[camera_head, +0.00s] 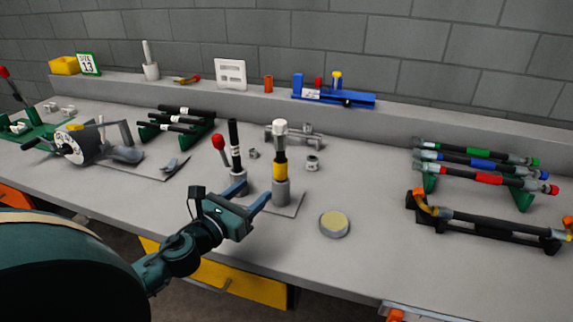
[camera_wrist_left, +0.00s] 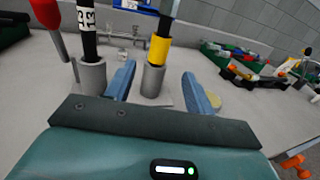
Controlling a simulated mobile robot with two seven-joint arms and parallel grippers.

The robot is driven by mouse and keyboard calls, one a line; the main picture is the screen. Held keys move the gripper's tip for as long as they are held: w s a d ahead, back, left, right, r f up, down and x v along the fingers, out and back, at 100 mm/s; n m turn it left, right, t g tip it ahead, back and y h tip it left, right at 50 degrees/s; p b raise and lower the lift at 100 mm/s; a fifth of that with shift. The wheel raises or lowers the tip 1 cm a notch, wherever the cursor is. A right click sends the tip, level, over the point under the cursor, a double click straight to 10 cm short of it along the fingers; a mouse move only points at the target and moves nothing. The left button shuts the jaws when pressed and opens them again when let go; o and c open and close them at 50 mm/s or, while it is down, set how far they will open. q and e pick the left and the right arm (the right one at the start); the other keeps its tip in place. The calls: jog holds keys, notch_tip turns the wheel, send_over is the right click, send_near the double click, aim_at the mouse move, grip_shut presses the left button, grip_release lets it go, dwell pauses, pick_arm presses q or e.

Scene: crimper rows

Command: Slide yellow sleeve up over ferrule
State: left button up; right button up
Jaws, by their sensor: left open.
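The yellow sleeve (camera_head: 280,170) is a band around a black upright hose, just above a grey cylindrical holder (camera_head: 281,192). A pale metal ferrule (camera_head: 280,128) caps the top of that hose in the head view. The sleeve also shows in the left wrist view (camera_wrist_left: 158,50), above the holder, with the ferrule out of frame. My left gripper (camera_head: 252,197) is open, its blue fingers pointing at the holder. In the left wrist view the open fingers (camera_wrist_left: 160,88) stand on either side of the holder, below the sleeve, and hold nothing. My right gripper is not seen.
A black hose with a white label (camera_head: 234,145) and a red-topped lever (camera_head: 219,143) stand just left of the sleeve. A round tin (camera_head: 334,224) lies to the right. Hose racks (camera_head: 485,235) fill the right side. The bench's front middle is clear.

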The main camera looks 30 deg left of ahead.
aim_at(276, 171)
pick_arm(q)
jog(key=w+p, duration=0.1)
jog(key=w, duration=1.1)
jog(key=shift+w+d, duration=0.15)
grip_shut()
